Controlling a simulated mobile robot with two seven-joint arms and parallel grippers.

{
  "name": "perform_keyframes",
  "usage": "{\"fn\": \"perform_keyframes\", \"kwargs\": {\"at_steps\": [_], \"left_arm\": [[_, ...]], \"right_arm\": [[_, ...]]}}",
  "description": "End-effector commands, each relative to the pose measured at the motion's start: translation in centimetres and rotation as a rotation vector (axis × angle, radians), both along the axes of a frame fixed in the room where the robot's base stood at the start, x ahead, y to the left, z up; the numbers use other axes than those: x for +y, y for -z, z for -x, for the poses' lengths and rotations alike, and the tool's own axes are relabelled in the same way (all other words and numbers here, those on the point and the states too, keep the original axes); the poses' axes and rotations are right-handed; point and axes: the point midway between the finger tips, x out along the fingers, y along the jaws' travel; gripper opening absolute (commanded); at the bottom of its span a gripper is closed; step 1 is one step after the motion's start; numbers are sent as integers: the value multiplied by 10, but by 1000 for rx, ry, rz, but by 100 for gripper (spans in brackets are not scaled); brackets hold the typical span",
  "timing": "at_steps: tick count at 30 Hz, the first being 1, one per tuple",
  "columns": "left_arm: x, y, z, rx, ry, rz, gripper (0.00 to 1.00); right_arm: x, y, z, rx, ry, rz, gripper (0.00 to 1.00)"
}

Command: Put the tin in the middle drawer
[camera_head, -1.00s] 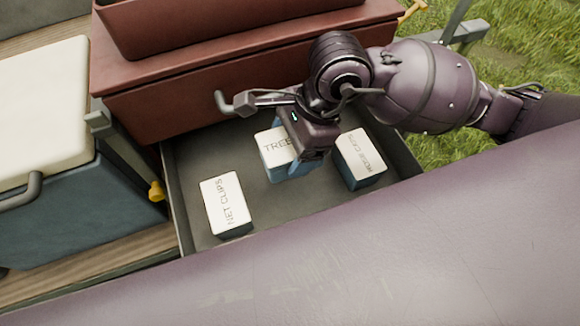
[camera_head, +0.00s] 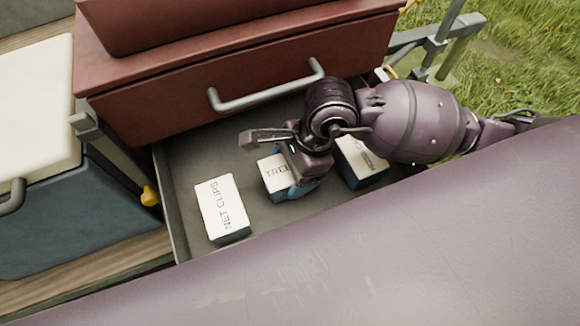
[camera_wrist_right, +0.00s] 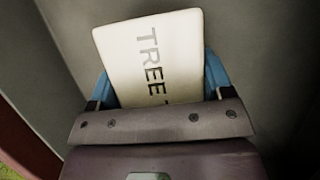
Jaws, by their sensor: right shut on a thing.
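A tin with a white lid lettered TREE (camera_head: 273,172) is inside an open grey drawer (camera_head: 188,165), between two other tins. My right gripper (camera_head: 291,180) is shut on it, with its blue fingers along the tin's sides. In the right wrist view the lid (camera_wrist_right: 150,62) fills the space between the fingers (camera_wrist_right: 160,85). The gripper hides part of the tin in the head view, and I cannot tell if its base touches the drawer floor. My left gripper is not in view.
A NET CLIPS tin (camera_head: 222,207) stands to the left in the drawer, and another white-lidded tin (camera_head: 352,160) to the right, partly behind my arm. A closed red drawer front (camera_head: 170,98) with a grey handle (camera_head: 268,95) is above. A cooler (camera_head: 35,110) stands at left.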

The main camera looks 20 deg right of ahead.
Motion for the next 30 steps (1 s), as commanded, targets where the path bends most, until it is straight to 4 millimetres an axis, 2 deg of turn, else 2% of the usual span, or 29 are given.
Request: {"fn": "perform_keyframes", "kwargs": {"at_steps": [4, 5, 9, 10, 20, 30], "left_arm": [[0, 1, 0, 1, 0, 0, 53], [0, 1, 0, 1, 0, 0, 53], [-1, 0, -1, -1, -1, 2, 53], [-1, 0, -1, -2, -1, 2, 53], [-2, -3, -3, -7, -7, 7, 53], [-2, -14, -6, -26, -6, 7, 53]], "right_arm": [[0, 3, 0, 0, 0, 0, 42], [0, 3, 0, 0, 0, 1, 75], [0, 2, 0, 0, 0, 1, 96], [0, 2, 0, 0, 0, 1, 99], [0, -2, 0, -2, 0, 0, 99], [-19, -47, -1, -5, 1, 2, 99]]}}
